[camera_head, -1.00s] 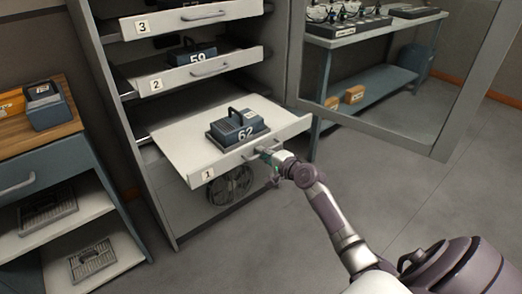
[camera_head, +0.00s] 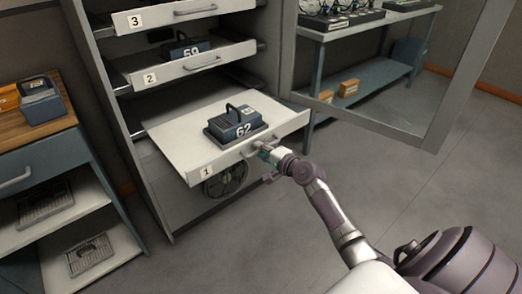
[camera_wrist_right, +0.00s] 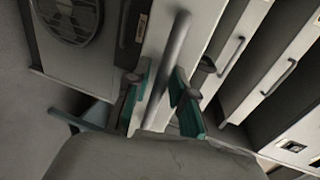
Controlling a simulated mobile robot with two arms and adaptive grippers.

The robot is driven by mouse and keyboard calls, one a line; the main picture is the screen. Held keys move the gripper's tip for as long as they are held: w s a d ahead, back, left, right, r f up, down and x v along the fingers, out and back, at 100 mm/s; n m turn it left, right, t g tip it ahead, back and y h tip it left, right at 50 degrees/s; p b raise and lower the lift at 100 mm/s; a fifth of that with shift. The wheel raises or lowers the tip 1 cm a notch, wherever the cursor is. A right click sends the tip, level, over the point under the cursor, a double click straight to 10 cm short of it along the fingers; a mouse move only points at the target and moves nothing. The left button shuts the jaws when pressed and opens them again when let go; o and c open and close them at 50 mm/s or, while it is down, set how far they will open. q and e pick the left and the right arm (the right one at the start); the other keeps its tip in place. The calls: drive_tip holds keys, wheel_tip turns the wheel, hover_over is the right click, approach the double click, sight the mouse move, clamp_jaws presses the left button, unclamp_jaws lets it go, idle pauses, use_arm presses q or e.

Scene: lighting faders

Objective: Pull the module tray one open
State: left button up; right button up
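Module tray one (camera_head: 178,153) is a pale tray with a "1" label, standing well out of the cabinet. A dark blue module marked 62 (camera_head: 238,124) with a black handle sits on it. My right gripper (camera_head: 266,152) is at the handle on the tray's front. My left gripper is not in view.
Tray two (camera_head: 170,75) and tray three (camera_head: 165,18) are above. An open framed door (camera_head: 415,137) stands to the right, near my right arm. A wooden-topped bench (camera_head: 62,133) is at left. The floor in front is clear.

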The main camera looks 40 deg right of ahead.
drive_tip(key=a+v, duration=0.1)
drive_tip(key=v, duration=1.1)
drive_tip(key=shift+d, duration=0.4)
